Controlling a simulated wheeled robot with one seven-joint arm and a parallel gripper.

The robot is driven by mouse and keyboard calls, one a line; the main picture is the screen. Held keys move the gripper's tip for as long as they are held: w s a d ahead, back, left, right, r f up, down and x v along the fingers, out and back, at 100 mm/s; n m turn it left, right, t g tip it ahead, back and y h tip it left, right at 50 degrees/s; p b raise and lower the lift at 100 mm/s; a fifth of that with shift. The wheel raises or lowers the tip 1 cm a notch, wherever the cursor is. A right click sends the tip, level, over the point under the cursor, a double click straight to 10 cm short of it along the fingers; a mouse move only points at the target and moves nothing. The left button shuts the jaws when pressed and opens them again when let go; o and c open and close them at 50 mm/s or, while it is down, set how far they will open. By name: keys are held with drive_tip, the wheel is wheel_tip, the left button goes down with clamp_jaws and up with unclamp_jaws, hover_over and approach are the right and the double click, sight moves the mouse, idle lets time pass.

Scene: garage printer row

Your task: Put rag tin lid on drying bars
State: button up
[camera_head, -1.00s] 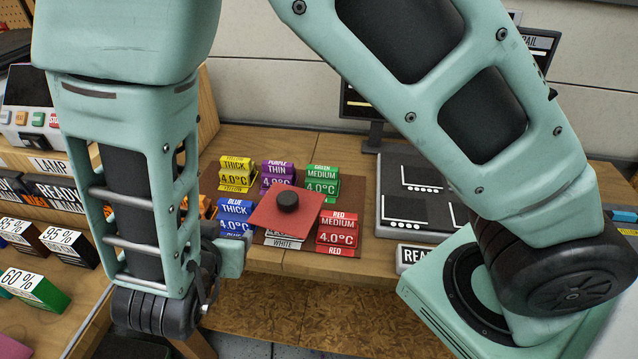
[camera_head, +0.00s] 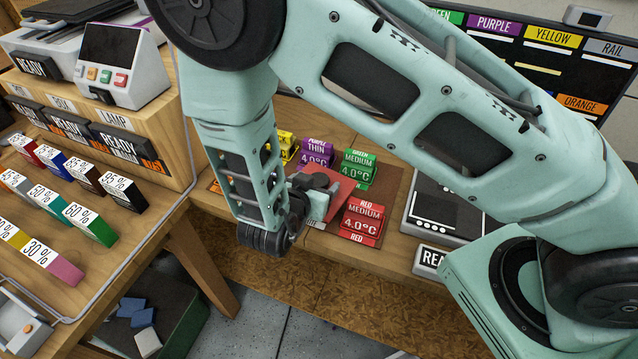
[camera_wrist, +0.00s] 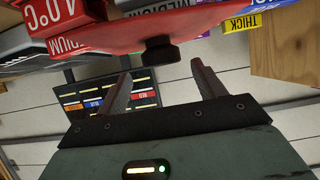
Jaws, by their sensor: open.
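The lid, a flat red square plate (camera_head: 338,192) with a black knob, lies above the cluster of colour-labelled boxes on the bench. My gripper (camera_head: 312,190) is beside it and hides part of it in the head view. In the wrist view the lid (camera_wrist: 130,32) is at the top, with its knob (camera_wrist: 160,50) in line with the gap between my two fingers (camera_wrist: 160,78). The fingers are open and apart, with nothing between them. I cannot pick out the drying bars in either view.
A red box (camera_head: 362,218), a green box (camera_head: 358,168) and a purple box (camera_head: 316,152) stand close around the lid. A dark flat device (camera_head: 440,212) is to the right. A shelf of labelled boxes (camera_head: 75,225) is at left. A screen (camera_head: 540,50) stands behind.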

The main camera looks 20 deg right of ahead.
sight(318, 180)
drive_tip(key=shift+p+x, duration=1.4)
drive_tip(key=shift+x, duration=1.45)
drive_tip(key=shift+w+a+f, duration=0.1)
drive_tip(key=shift+a+f, duration=0.05)
drive_tip(key=shift+a, duration=0.05)
drive_tip(key=c, duration=1.2)
drive_tip(key=shift+o, duration=0.2)
